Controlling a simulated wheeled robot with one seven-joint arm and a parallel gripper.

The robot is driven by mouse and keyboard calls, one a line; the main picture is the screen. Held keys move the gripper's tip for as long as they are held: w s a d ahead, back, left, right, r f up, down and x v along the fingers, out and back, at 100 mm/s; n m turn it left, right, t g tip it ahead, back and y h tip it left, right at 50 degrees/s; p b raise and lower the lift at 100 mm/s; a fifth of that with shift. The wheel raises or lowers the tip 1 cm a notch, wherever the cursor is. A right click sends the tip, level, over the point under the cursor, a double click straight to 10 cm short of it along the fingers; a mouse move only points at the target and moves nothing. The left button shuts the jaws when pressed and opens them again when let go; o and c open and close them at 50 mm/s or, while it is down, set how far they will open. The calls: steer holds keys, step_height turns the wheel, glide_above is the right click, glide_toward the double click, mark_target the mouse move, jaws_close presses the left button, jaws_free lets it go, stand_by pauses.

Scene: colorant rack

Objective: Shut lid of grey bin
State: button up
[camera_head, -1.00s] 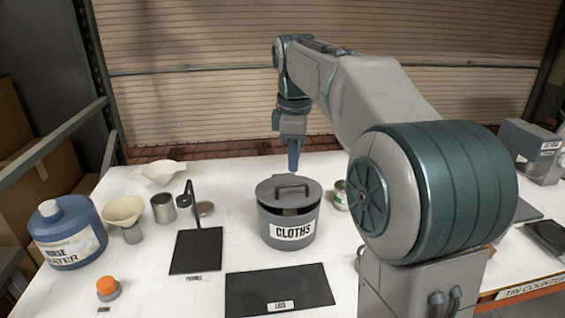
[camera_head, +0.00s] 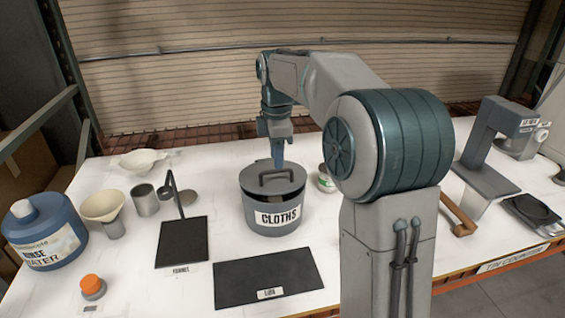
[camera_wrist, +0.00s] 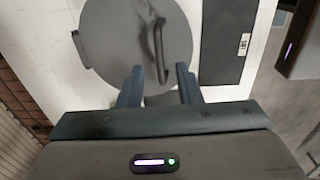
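The grey bin (camera_head: 252,217) labelled CLOTHS stands on the white table. Its round grey lid (camera_head: 253,180) lies over the mouth, with a raised bar handle on top. A dark gap shows under the lid's front right edge, so it is not flush there. My gripper (camera_head: 279,166) points down over the back of the lid, close behind the handle. In the wrist view the lid (camera_wrist: 115,45) and handle (camera_wrist: 158,50) show just beyond my gripper (camera_wrist: 159,76). Its two fingers are apart with nothing held between them. Whether they touch the lid is unclear.
A black mat (camera_head: 268,278) lies in front of the bin, and a dark stand (camera_head: 182,240) to its left. A small tin (camera_head: 326,180) is close on the right. A blue water jug (camera_head: 45,235), funnel (camera_head: 103,206) and metal cup (camera_head: 145,200) stand further left.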

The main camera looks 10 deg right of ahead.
mark_target(277, 184)
steer(key=shift+w+f, duration=0.1)
steer(key=shift+f, duration=1.5)
jaws_close()
steer(key=b, duration=0.1)
steer(key=f+b, duration=0.1)
steer(key=b, duration=0.1)
steer(key=shift+s+f+t, duration=0.3)
steer(key=shift+s+t, duration=0.05)
steer(key=shift+t, duration=0.05)
steer(key=shift+s+f+t+b, duration=0.3)
steer(key=shift+f+t+b, duration=0.2)
steer(key=shift+b, duration=0.7)
jaws_free()
steer(key=shift+r, duration=0.1)
